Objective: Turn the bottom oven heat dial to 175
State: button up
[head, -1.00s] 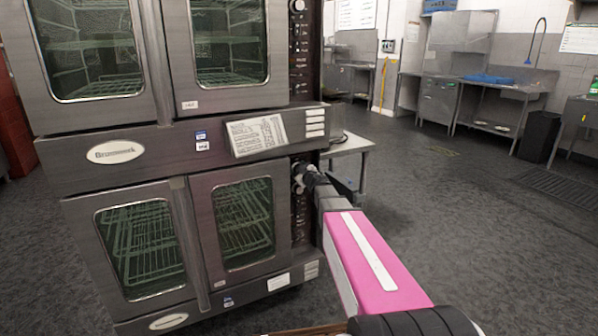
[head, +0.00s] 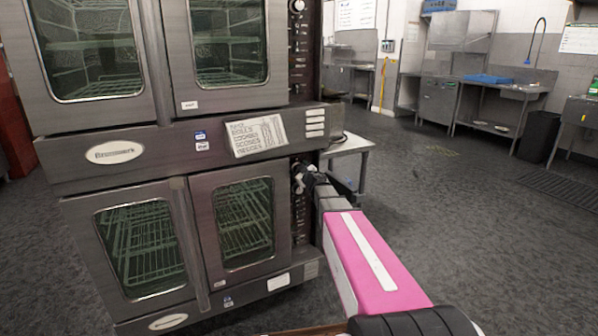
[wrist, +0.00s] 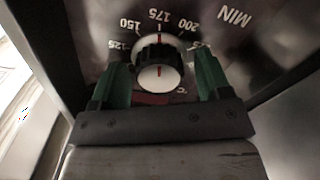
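The bottom oven heat dial (wrist: 160,62) is a round black and white knob on the lower oven's dark control panel. In the wrist view its red line runs up to the 175 mark, between 150 and 200. My gripper (wrist: 162,66) has its two green fingers on either side of the dial, with a small gap on each side. It is open around the dial, not visibly touching it. In the head view my gripper (head: 303,181) is at the lower panel and mostly hides the dial. The lower oven (head: 180,232) has its glass doors shut.
The upper oven (head: 160,62) sits directly above, with its own dial (head: 298,6). A small metal table (head: 350,146) stands behind my arm, right of the ovens. Sinks and counters line the back wall. The grey floor (head: 480,235) at right is open.

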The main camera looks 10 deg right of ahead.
jog(key=v, duration=1)
jog(key=shift+s+d, duration=0.15)
jog(key=shift+s, duration=0.25)
